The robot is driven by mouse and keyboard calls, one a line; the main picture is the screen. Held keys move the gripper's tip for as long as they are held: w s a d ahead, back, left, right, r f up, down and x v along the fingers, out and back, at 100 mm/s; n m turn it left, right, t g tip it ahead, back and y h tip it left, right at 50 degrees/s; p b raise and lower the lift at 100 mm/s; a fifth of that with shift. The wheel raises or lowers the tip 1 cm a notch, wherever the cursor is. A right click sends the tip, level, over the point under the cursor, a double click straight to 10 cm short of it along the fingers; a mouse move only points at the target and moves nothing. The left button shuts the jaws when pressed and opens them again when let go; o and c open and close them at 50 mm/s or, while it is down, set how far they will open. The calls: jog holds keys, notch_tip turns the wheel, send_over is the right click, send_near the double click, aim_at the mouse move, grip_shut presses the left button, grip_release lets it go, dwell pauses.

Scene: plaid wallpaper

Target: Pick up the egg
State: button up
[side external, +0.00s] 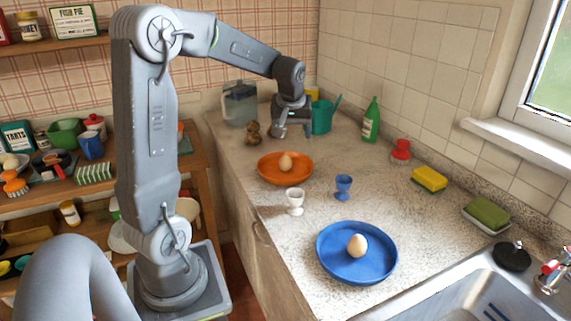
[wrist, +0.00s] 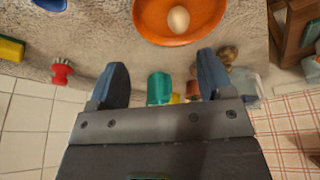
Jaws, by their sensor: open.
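One egg (side external: 286,161) sits on an orange plate (side external: 264,176) towards the back of the counter. A second egg (side external: 357,245) sits on a blue plate (side external: 335,268) nearer the sink. My gripper (side external: 290,134) is above the counter behind the orange plate, open and empty. In the wrist view, my gripper (wrist: 160,72) shows two separated fingers. The egg on the orange plate (wrist: 178,20) lies beyond the fingertips, at the top of that view, apart from them.
A white egg cup (side external: 294,201) and a blue egg cup (side external: 343,187) stand between the plates. A green bottle (side external: 371,121), red object (side external: 401,151), teal watering can (side external: 321,117) and yellow sponge (side external: 429,180) line the back. The sink (side external: 465,290) is front right.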

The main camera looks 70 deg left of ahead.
jog(key=n, duration=0.2)
send_near(286, 157)
jog(key=shift+g, duration=0.4)
jog(key=x, duration=0.6)
jog(key=shift+w+d, duration=0.1)
jog(key=shift+d, duration=0.05)
jog(key=shift+x, duration=3.1)
jog(key=shift+w, duration=0.2)
jog(key=c, duration=0.7)
